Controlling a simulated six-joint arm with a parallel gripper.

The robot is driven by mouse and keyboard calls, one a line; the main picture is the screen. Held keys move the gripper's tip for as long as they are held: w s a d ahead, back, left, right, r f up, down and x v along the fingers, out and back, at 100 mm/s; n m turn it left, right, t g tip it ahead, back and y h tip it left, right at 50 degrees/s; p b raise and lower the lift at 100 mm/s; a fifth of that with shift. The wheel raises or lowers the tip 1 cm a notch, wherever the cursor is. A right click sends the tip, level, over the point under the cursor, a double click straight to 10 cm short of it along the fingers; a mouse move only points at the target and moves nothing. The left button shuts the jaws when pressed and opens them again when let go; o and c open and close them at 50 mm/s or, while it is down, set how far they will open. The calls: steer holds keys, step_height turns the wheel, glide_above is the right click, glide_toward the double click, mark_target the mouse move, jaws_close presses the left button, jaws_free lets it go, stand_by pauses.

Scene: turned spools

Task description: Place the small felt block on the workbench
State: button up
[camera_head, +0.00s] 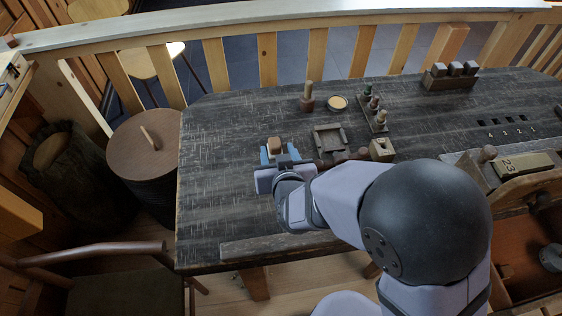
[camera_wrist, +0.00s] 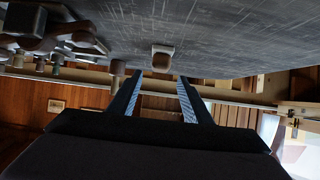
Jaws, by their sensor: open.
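A small block with a brown top and a paler side, which looks like the felt block (camera_head: 274,143), rests on the dark workbench (camera_head: 225,130), left of the middle. My gripper (camera_head: 278,153) is low over the bench, with its blue fingers close to the block and partly hiding its lower part. In the wrist view, where the bench shows along the top, the block (camera_wrist: 163,57) sits just past the tips of my open gripper (camera_wrist: 159,79). The block is roughly centred between the fingers, and nothing is held. Contact between fingers and block cannot be told.
A square wooden tray (camera_head: 328,140) lies right of the block. Behind it stand a wooden peg (camera_head: 308,97), a round dish (camera_head: 337,103) and a rack of spools (camera_head: 374,114). A small box (camera_head: 382,149) stands farther right. The bench's left side is clear.

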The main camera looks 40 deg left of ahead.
steer(key=shift+v, duration=2.7)
